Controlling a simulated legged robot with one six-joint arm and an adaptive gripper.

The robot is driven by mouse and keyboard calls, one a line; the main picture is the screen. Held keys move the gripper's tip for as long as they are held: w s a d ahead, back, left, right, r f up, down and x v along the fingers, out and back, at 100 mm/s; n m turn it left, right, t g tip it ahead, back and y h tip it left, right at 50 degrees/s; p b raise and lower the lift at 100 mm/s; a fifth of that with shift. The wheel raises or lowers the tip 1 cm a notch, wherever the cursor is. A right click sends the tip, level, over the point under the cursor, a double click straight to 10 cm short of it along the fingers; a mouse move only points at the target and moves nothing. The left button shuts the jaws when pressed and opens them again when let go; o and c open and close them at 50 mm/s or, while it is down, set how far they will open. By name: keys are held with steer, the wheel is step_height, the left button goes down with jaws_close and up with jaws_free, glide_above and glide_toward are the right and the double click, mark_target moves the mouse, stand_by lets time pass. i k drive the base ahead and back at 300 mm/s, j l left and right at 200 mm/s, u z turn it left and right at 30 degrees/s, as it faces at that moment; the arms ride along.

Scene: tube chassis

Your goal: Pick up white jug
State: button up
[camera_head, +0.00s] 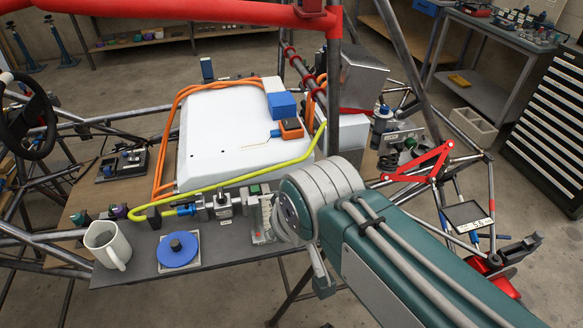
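A white jug (107,246) with a handle on its right side stands upright on the dark board at the lower left, near the board's front left corner. Its open top faces up toward the camera. My arm reaches in from the lower right, with its green link and grey joint in view, well to the right of the jug. My gripper itself does not show clearly, so its state is not visible.
A blue round knob (178,250) on a plate sits just right of the jug. Small fittings (118,211) line the board behind it. A large white box (235,140) with orange cables lies behind. Chassis tubes (45,238) pass left of the jug. A red tube (200,11) crosses above.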

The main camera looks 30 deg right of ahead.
mark_target(114, 254)
steer(key=l+z, duration=0.1)
steer(key=z, duration=0.4)
steer(key=u, duration=1.6)
steer(key=i+j+z, duration=0.2)
steer(key=j, duration=0.15)
steer(key=j+z, duration=0.2)
steer(key=j, duration=0.1)
